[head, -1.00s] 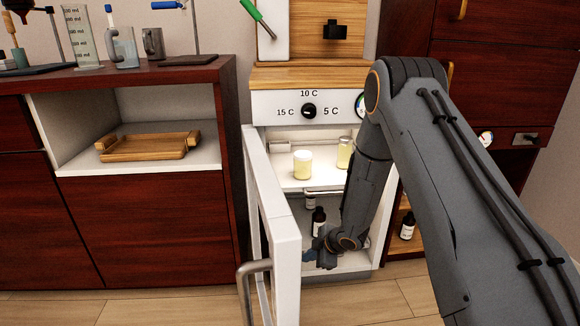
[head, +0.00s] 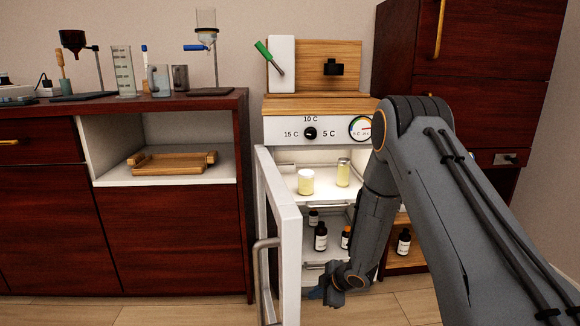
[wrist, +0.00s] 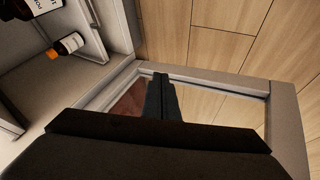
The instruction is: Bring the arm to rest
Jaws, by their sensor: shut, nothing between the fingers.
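My gripper (head: 324,291) hangs low in front of the open fridge, just right of the open door's lower part. In the wrist view its dark fingers (wrist: 163,90) are together with nothing between them. The white fridge door (head: 283,208) stands swung open to the left; its framed glass panel (wrist: 225,105) lies behind my fingers in the wrist view. My arm covers the right side of the fridge opening.
Two yellowish jars (head: 306,182) (head: 343,172) stand on the upper shelf. Dark bottles (head: 321,237) stand on the lower shelf, and another bottle (head: 404,242) stands in the wooden cubby right of the fridge. A wooden tray (head: 175,163) sits in the left cabinet's niche.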

